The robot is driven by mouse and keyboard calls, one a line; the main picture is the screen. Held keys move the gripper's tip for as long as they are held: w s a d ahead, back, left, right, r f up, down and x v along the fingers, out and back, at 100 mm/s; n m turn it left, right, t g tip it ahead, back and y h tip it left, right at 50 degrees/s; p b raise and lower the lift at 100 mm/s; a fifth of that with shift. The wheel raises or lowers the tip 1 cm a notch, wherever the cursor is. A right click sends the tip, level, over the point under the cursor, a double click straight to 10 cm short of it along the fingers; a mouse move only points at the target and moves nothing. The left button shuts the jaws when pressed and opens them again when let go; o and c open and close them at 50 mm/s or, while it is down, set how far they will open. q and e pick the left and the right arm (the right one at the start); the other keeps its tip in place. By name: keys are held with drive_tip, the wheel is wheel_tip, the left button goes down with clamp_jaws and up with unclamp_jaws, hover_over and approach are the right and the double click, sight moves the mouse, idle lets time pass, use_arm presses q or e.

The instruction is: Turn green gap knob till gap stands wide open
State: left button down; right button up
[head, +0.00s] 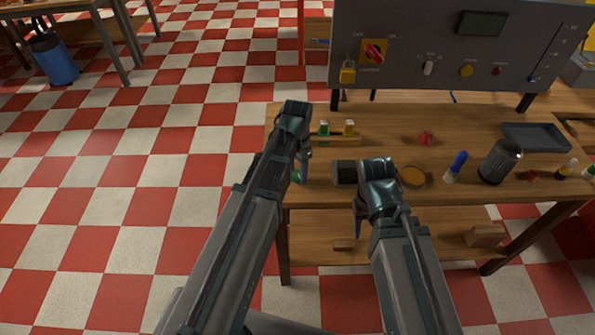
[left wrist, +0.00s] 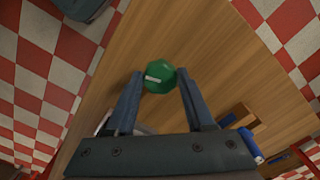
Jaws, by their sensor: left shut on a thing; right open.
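The green knob (left wrist: 160,77) is a faceted disc with a white pointer line on its face. In the left wrist view it sits between the two fingertips of my left gripper (left wrist: 158,84), which is shut on it. In the head view only a bit of green (head: 296,177) shows beside my left gripper (head: 302,168), near the table's left front corner; the arm hides the rest. My right gripper (head: 359,216) is open and empty at the table's front edge, pointing down. I cannot make out the gap or its width.
A grey control panel (head: 400,60) with a red switch stands at the back of the wooden table (head: 385,120). A rack (head: 335,140) with green and yellow pieces is beyond my left gripper. A dark jar (head: 501,161), blue-capped bottle (head: 456,166) and tray (head: 535,138) stand right.

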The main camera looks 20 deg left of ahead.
sight(297, 175)
use_arm(q)
drive_tip(key=shift+m, duration=0.6)
drive_tip(key=shift+c, duration=1.3)
unclamp_jaws()
drive_tip(key=shift+r, duration=0.1)
wheel_tip(297, 175, up, 14)
drive_tip(key=p, duration=1.4)
drive_tip(key=shift+f, duration=0.2)
